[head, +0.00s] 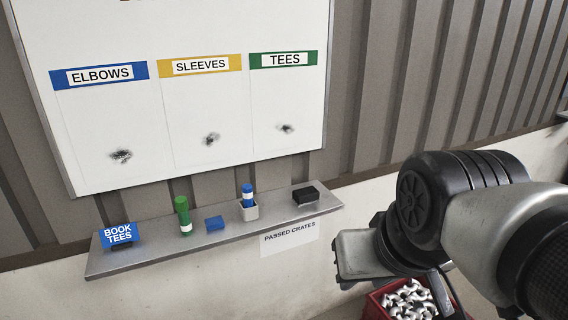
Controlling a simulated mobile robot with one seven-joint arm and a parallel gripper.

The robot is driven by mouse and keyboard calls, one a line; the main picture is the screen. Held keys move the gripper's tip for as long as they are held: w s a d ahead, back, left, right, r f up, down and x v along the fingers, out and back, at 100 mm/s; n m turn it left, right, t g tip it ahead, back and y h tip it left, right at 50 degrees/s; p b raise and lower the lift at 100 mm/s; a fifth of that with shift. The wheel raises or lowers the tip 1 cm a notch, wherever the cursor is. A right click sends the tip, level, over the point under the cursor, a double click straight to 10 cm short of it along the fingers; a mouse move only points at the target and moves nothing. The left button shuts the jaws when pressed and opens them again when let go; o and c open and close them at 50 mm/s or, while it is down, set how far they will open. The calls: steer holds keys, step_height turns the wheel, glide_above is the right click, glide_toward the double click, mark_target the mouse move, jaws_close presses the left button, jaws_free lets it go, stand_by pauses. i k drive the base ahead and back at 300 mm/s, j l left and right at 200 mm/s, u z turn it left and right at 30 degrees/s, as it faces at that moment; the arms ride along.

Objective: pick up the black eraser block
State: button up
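The black eraser block (305,196) lies at the right end of a narrow grey shelf (160,252) below the whiteboard. It is a small dark block and nothing covers it. My arm comes in from the right side of the head view. The end of my arm is to the right of the shelf and lower than the eraser in the picture, apart from it. The gripper's fingers cannot be made out, so whether it is open or shut does not show.
The whiteboard (200,110) hangs behind. A red crate (375,308) of pale castings stands below my arm.

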mark_target(308, 195)
steer(key=i+l+u, duration=0.35)
steer(key=i+l, duration=0.15)
steer(key=i, duration=0.3)
steer(key=i+l+u, duration=0.35)
steer(key=i+l, duration=0.35)
